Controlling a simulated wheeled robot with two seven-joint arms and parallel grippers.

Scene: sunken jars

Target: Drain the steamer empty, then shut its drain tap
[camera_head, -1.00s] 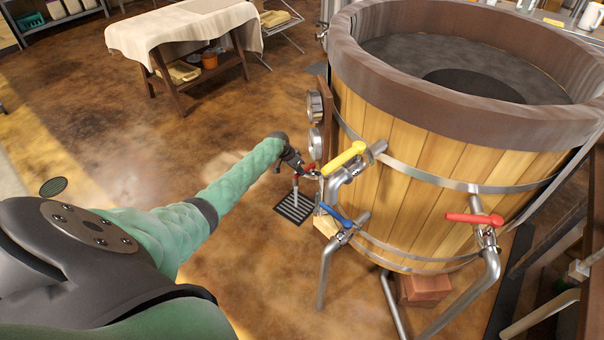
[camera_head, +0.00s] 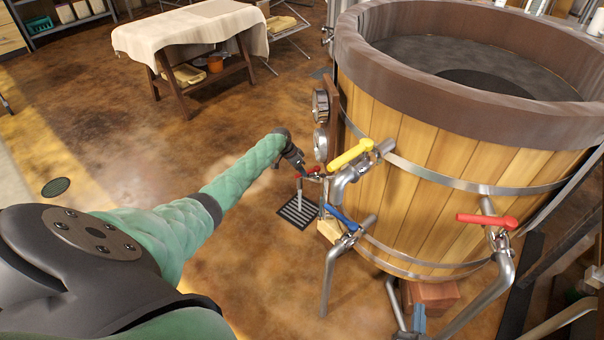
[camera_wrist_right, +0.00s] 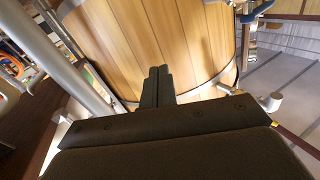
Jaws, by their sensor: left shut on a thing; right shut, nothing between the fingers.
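The steamer is a large wooden vat (camera_head: 440,190) with metal hoops and a thick brown rim, at the right of the head view. Inside is a grey surface with a dark disc; I cannot tell the water level. A small tap with a red handle (camera_head: 314,169) sits low at its left side, above a floor drain grate (camera_head: 297,213). My left gripper (camera_head: 306,171) is shut on this handle, its fingers small and partly hidden. A pale vertical streak hangs below the tap, pipe or stream. My right gripper (camera_wrist_right: 157,84) is shut and empty, pointing at wooden staves (camera_wrist_right: 150,35).
Yellow (camera_head: 352,154), blue (camera_head: 341,217) and red (camera_head: 487,220) lever valves with metal pipes stick out from the vat. Two round gauges stand at its left edge. A cloth-covered table (camera_head: 190,35) is at the back left. The brown floor between is mostly clear.

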